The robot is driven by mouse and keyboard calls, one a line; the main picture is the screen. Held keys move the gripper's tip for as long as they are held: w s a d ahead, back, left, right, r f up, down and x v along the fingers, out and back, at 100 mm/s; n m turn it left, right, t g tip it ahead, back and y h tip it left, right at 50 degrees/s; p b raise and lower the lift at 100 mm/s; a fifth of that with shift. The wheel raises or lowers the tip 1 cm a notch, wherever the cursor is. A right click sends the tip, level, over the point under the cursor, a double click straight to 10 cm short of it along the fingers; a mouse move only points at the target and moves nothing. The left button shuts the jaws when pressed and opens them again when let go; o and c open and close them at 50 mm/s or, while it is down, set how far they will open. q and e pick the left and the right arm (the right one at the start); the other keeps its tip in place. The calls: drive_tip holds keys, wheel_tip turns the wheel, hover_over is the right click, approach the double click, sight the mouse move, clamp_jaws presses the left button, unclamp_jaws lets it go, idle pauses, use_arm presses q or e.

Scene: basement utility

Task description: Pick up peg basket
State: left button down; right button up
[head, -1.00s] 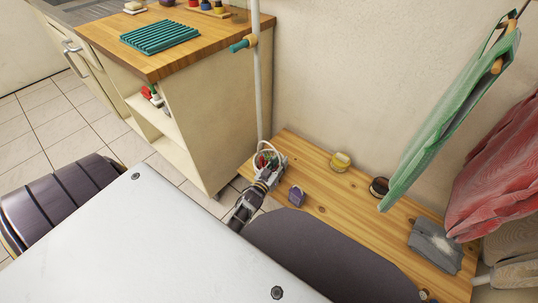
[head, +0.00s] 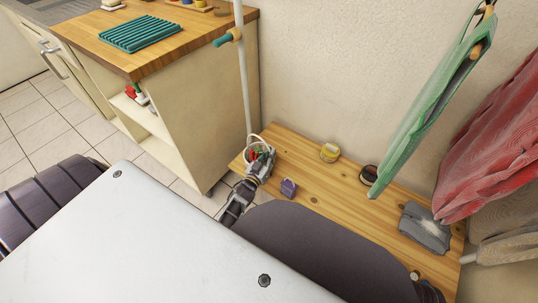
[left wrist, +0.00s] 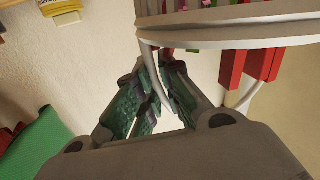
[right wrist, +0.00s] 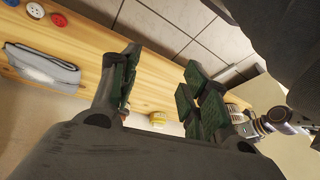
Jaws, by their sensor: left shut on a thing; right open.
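The peg basket (head: 251,151) is a small white basket with a thin arched handle and red and green pegs, at the far left end of the wooden bench. My left gripper (head: 264,160) is at its front right side and partly hides it. In the left wrist view the basket's pale rim (left wrist: 235,30) fills the top, with red pegs showing below it. The left fingers (left wrist: 160,95) are shut on its thin handle. I cannot tell whether the basket touches the bench. My right gripper (right wrist: 160,88) is open and empty in the right wrist view.
The wooden bench (head: 330,190) also holds a purple item (head: 288,187), a yellow-topped tin (head: 329,152), a dark round tin (head: 369,174) and a grey cloth (head: 424,228). A pale pole (head: 243,80) and a cabinet (head: 205,120) stand close to the basket. Green cloth (head: 425,110) hangs above the bench.

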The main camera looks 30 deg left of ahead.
use_arm(q)
drive_tip(key=shift+r, duration=0.5)
wheel_tip(320, 180, up, 4)
drive_tip(key=shift+f+p, duration=0.15)
drive_tip(key=shift+p, duration=0.9)
wheel_tip(320, 180, up, 3)
drive_tip(key=shift+f+p, duration=0.1)
drive_tip(key=shift+p, duration=0.55)
drive_tip(key=shift+r+p, duration=0.3)
drive_tip(key=shift+r, duration=0.65)
use_arm(e)
drive_tip(key=shift+s+d+g+h, duration=0.2)
drive_tip(key=shift+d+g+h, duration=0.2)
drive_tip(key=shift+d+g, duration=0.4)
